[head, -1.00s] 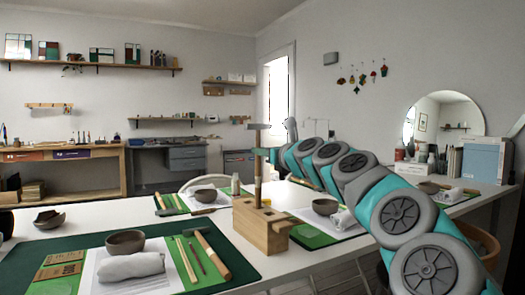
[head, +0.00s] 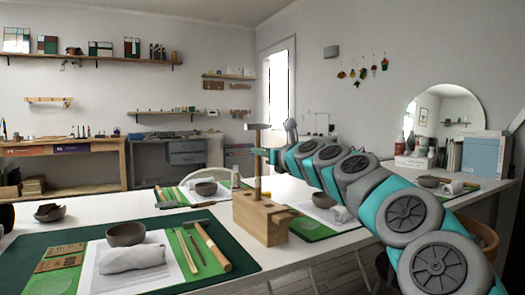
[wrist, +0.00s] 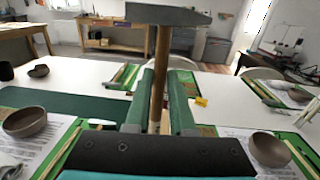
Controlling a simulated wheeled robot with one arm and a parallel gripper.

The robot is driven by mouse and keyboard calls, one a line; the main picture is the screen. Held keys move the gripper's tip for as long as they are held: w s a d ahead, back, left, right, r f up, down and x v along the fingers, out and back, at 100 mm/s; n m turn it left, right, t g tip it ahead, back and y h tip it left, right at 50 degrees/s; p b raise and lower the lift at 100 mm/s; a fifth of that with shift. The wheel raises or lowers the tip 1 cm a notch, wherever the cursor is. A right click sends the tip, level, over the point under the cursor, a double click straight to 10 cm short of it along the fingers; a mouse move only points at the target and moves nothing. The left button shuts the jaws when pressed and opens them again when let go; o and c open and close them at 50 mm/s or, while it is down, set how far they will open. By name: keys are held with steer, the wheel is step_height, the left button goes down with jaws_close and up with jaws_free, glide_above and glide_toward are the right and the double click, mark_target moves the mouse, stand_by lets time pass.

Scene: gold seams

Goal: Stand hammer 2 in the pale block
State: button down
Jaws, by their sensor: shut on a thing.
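The pale block (head: 262,220) stands on the white table, right of the near green mat. A hammer (head: 257,165) is upright over its top, with its grey head uppermost. The handle's lower end meets the block's top in the head view; I cannot tell how deep it sits. My gripper (head: 268,155) is shut on the handle below the head. The wrist view shows the hammer's head (wrist: 168,15) and the handle between my fingers (wrist: 160,100); the block is hidden there. Another hammer (head: 212,245) lies on the near mat. I cannot read which is hammer 2.
The near green mat (head: 40,255) holds a bowl (head: 126,233), a folded cloth (head: 132,257) and thin tools. More settings with bowls (head: 205,188) (head: 323,200) lie behind and right of the block.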

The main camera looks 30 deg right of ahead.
steer(key=shift+f+b, duration=0.3)
steer(key=shift+f, duration=0.85)
stand_by(0.4)
steer(key=c, duration=0.7)
jaws_free()
steer(key=shift+s+d+p, duration=0.15)
steer(key=shift+s+p, duration=0.35)
steer(key=shift+s, duration=1)
steer(key=shift+s+d+p, duration=0.2)
steer(key=shift+s+p, duration=0.3)
steer(key=shift+s, duration=1.05)
steer(key=shift+s+d+p, duration=0.15)
steer(key=shift+s+p, duration=0.35)
steer(key=shift+s, duration=1)
